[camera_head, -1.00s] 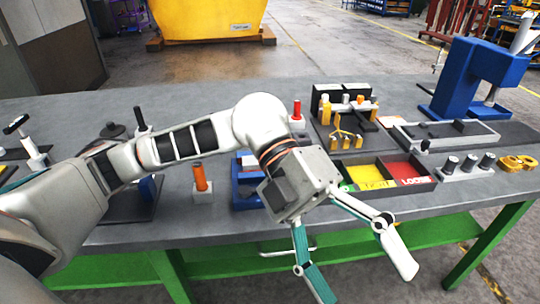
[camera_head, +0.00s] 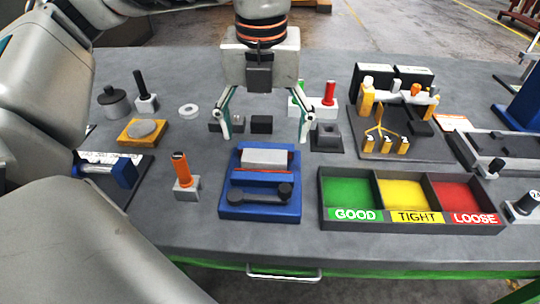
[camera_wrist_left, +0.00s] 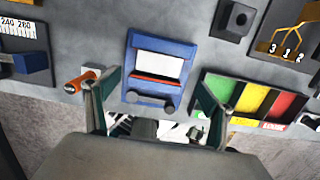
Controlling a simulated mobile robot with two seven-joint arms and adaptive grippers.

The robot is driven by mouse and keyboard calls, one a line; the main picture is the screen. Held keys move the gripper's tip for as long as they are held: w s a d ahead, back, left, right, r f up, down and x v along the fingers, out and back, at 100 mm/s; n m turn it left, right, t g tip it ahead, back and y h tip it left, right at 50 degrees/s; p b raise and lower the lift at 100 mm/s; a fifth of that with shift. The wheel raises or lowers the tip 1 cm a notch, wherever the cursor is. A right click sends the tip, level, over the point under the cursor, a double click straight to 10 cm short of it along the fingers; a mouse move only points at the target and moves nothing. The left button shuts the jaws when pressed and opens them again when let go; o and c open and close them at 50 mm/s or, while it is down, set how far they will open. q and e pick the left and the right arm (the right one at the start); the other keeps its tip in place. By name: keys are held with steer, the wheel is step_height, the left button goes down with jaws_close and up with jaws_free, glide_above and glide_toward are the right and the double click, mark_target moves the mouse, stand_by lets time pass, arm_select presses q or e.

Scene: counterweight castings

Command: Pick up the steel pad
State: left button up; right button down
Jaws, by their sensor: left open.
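A light grey, steel-looking block (camera_head: 264,159) lies across the blue fixture (camera_head: 235,208) near the table's front; I take it for the steel pad. It also shows pale in the left wrist view (camera_wrist_left: 160,58). My left gripper (camera_head: 264,139) points down with its fingers spread and nothing between them. In the head view its fingertips appear to either side of the block, just behind it; I cannot tell their exact height. In the left wrist view the open fingers (camera_wrist_left: 158,73) frame the blue fixture. My right gripper is not in view.
An orange-handled tool (camera_head: 182,171) stands left of the fixture. A sorting tray (camera_head: 325,205) marked GOOD, TIGHT and LOOSE lies to the right. A small dark block (camera_head: 261,124) and a black socket block (camera_head: 326,138) sit behind. Bare table lies in front.

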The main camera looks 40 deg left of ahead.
mark_target(265, 155)
arm_select(q)
steer(key=f, duration=0.4)
steer(key=w+a+f+b, duration=0.1)
steer(key=f, duration=0.1)
steer(key=shift+f, duration=0.35)
steer(key=shift+r, duration=0.1)
steer(key=c, duration=1.7)
